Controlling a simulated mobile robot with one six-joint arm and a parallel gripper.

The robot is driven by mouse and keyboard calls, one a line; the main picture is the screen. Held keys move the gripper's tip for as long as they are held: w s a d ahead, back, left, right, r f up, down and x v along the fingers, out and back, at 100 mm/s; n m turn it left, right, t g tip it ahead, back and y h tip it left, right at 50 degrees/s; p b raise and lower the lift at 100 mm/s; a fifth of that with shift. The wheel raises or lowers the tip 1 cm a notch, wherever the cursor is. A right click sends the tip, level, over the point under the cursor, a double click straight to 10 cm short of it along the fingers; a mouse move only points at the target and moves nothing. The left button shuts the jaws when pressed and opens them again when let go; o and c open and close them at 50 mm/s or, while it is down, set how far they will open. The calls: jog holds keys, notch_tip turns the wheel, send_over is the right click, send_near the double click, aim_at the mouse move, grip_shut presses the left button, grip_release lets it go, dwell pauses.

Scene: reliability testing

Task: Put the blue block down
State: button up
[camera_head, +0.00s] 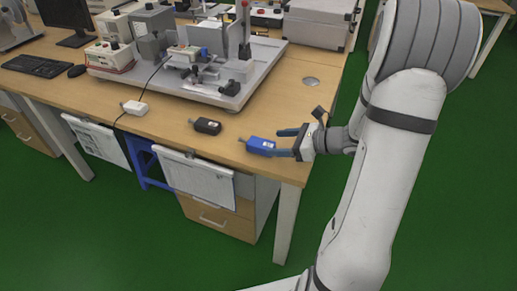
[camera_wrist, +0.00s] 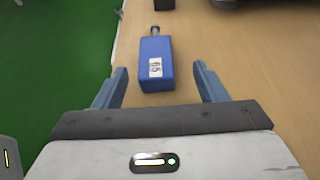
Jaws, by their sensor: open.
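The blue block (camera_head: 261,145) lies on the wooden table near its front right corner. In the wrist view the blue block (camera_wrist: 156,66) has a white label and a narrow dark tip pointing away from me. My gripper (camera_head: 284,143) is open just to the right of the block in the head view. In the wrist view my gripper's fingers (camera_wrist: 160,88) stand apart on either side of the block's near end, with gaps between finger and block. The block appears to rest on the table surface (camera_wrist: 220,50).
A black block (camera_head: 207,126) and a white block (camera_head: 134,107) lie to the left along the table's front edge. A grey test fixture (camera_head: 225,98) stands behind them. The table ends close to the blue block, above green floor (camera_head: 130,220).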

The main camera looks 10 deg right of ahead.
aim_at(261, 142)
jog(key=x, duration=0.4)
jog(key=b+x, duration=0.1)
jog(key=x, duration=0.2)
jog(key=shift+s+a+r, duration=0.15)
jog(key=shift+a+r, duration=0.1)
jog(key=shift+r, duration=0.05)
jog(key=shift+c, duration=0.5)
jog(key=c, duration=1.1)
